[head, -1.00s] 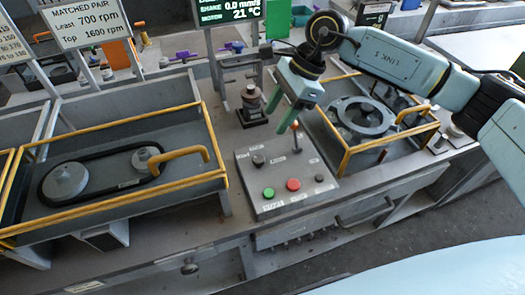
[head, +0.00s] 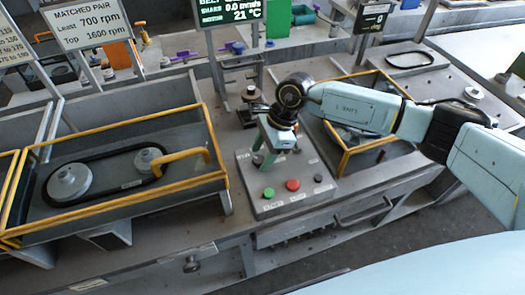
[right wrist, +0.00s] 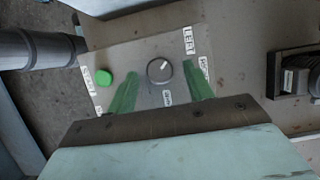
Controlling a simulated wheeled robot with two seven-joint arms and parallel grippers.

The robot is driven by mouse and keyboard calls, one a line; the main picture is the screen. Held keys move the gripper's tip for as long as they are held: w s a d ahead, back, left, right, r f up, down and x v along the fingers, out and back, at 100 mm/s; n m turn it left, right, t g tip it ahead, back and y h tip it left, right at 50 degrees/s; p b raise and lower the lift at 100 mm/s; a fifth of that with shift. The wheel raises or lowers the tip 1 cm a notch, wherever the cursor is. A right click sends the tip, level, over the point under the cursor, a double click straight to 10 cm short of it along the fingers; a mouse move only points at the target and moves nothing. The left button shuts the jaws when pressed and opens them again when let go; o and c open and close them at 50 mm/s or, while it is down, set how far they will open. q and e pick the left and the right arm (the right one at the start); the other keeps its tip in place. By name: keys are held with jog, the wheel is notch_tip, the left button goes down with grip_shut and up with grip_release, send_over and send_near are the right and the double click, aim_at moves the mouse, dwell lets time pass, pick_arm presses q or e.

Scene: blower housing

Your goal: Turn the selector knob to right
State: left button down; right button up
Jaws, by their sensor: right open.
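The selector knob (right wrist: 160,70) is a dark round dial with a white pointer mark, on a grey control panel (right wrist: 150,40). Its pointer aims up and right in the right wrist view, toward the label that reads LEFT (right wrist: 189,41). My right gripper (head: 262,161) is over the panel, pointing down; its two green fingers are open. In the right wrist view the open fingers (right wrist: 160,72) appear on either side of the knob, and I see no contact. In the head view the gripper largely hides the knob. My left gripper is in neither view.
A green button (head: 268,193) and a red button (head: 292,185) sit on the panel near the knob. A yellow-railed belt bay (head: 110,165) is to the left, and another yellow-railed bay (head: 345,160) is behind my right arm.

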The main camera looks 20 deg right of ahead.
jog(key=c, duration=1)
jog(key=shift+m, duration=0.3)
jog(key=shift+s+m+t, duration=0.2)
jog(key=shift+m+t, duration=0.4)
jog(key=shift+m, duration=0.6)
jog(key=m, duration=0.1)
jog(key=m+t, duration=0.1)
jog(key=m, duration=0.1)
jog(key=shift+s+a+m+p, duration=0.1)
jog(key=shift+s+m+p, duration=0.05)
jog(key=shift+m+p, duration=0.2)
jog(key=m+t+h, duration=0.1)
jog(key=m, duration=0.4)
jog(key=shift+s+a+t+h, duration=0.1)
jog(key=shift+a+t+h, duration=0.05)
jog(key=shift+t+h, duration=0.25)
